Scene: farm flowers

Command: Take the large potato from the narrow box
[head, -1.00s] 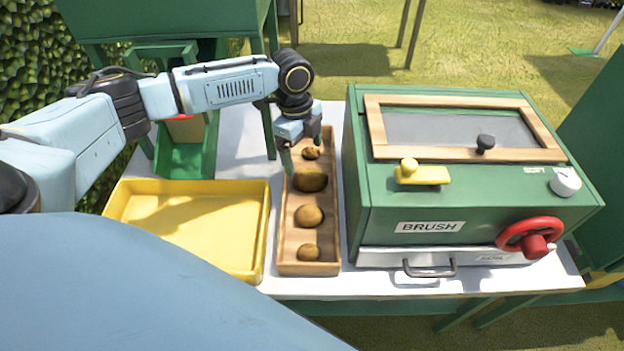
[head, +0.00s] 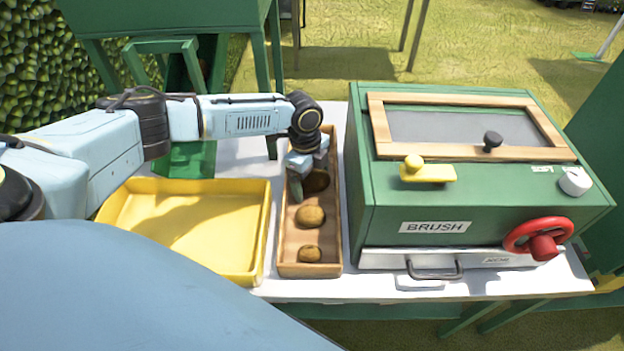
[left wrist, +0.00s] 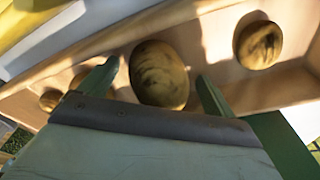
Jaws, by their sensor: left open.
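The narrow wooden box (head: 288,258) stands on the white table between the yellow tray and the green machine. The large dark brown potato (head: 318,182) lies in it, partly hidden by my left gripper (head: 309,184). In the left wrist view the large potato (left wrist: 158,82) shows between the two open green fingers, apart from them as far as I can tell. A medium potato (head: 310,215) and a small potato (head: 309,253) lie nearer the box's front end. Another potato (left wrist: 258,45) lies to the right in the left wrist view. My right gripper is not in view.
The yellow tray (head: 252,262) is empty, left of the box. The green brush machine (head: 450,200), with a red wheel (head: 538,238) and a drawer handle (head: 434,270), stands close on the right. A green chute (head: 186,160) is behind the tray.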

